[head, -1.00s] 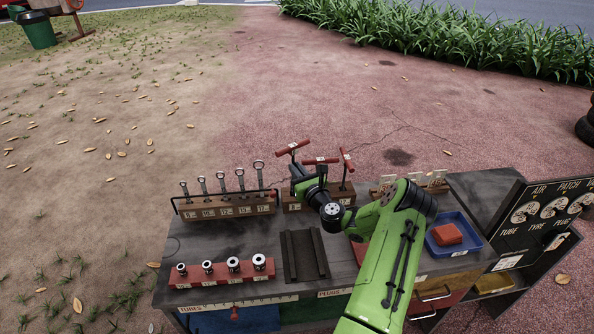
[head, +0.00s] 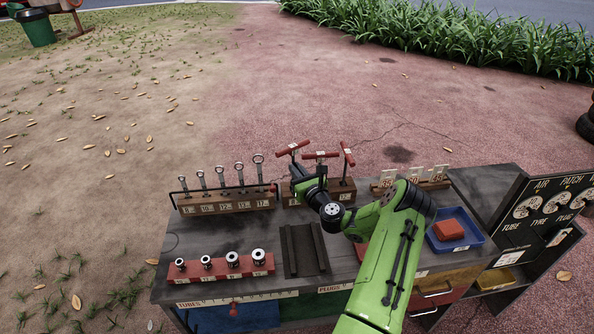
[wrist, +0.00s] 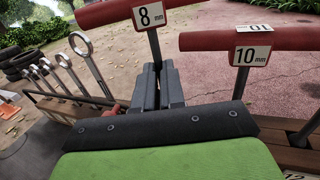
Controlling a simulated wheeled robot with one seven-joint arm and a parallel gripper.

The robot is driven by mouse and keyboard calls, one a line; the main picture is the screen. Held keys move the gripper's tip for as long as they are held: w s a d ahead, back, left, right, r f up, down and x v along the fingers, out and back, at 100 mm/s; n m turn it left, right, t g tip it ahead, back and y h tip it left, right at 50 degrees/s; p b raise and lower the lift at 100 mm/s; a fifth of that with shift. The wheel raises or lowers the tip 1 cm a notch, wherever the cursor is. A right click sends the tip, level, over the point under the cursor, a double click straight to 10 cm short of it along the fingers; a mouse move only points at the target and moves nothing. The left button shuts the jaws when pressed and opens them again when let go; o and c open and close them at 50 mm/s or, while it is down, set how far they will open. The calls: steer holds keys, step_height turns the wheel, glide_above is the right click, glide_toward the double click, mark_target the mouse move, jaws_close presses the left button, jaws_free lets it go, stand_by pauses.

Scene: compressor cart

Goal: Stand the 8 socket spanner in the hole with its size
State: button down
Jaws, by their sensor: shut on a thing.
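The 8 socket spanner (head: 292,147) has a red T-handle with an 8 mm label, which also shows in the wrist view (wrist: 150,16). My gripper (head: 297,170) is shut on its shaft just below the handle; the dark fingers (wrist: 157,85) meet around it. The spanner is over the left end of the wooden spanner block (head: 334,197). Its lower end and the hole beneath are hidden by my gripper, so I cannot tell how deep it sits. The 10 mm spanner (head: 320,155) and another red T-handle spanner (head: 347,154) stand to its right.
A rack of ring spanners (head: 228,202) stands left of the block. A red socket holder (head: 222,273) and a dark grooved tray (head: 304,250) lie nearer the front. A blue tray (head: 470,240) with a red block is at the right. Bare bench top (head: 215,236) lies between rack and sockets.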

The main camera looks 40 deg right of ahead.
steer(key=shift+f+b, duration=1.15)
steer(key=shift+f, duration=0.65)
steer(key=c, duration=1.1)
jaws_free()
steer(key=shift+c, duration=0.2)
steer(key=p+v, duration=0.2)
steer(key=v, duration=1.3)
steer(key=shift+s+a+r, duration=0.15)
steer(key=shift+s+a, duration=0.05)
steer(key=shift+s, duration=0.15)
